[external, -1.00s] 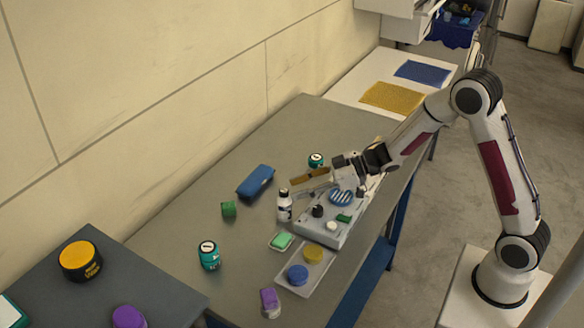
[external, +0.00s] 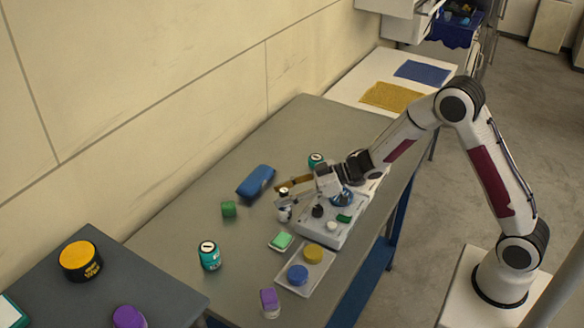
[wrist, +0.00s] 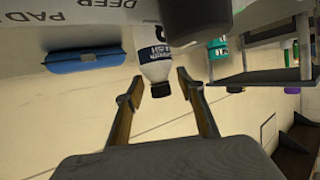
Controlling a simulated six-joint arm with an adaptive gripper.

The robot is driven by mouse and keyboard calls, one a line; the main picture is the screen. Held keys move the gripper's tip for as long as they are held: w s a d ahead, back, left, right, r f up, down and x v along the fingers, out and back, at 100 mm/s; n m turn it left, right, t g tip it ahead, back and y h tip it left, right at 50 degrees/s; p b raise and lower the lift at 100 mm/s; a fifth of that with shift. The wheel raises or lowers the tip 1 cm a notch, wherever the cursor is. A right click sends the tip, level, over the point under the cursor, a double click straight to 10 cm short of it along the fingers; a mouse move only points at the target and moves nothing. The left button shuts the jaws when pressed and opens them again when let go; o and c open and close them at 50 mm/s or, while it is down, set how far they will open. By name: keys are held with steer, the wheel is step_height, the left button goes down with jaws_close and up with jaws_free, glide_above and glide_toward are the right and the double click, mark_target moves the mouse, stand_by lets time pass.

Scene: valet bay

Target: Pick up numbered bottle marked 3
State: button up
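A white bottle with a black cap (external: 284,212) stands on the grey bench, partly hidden by my gripper. In the wrist view the white bottle (wrist: 153,55) appears upside down, with dark print on its label; I cannot read its number clearly. My gripper (wrist: 160,82) is open, with the bottle's black cap between the fingertips and a gap on each side. In the external view my gripper (external: 283,193) is at the bottle's upper part. A teal bottle (external: 209,256) with a mark like 1 stands nearer the front. Another teal bottle (external: 316,160) stands behind my gripper.
A grey tray (external: 325,234) with small items is right of the bottle. A green-topped piece (external: 281,242), a tray with yellow and blue discs (external: 283,279) and a purple-topped item (external: 270,302) lie in front.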

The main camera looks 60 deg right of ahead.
steer(key=shift+c, duration=0.3)
jaws_close()
steer(key=shift+r, duration=0.1)
steer(key=shift+r, duration=4.95)
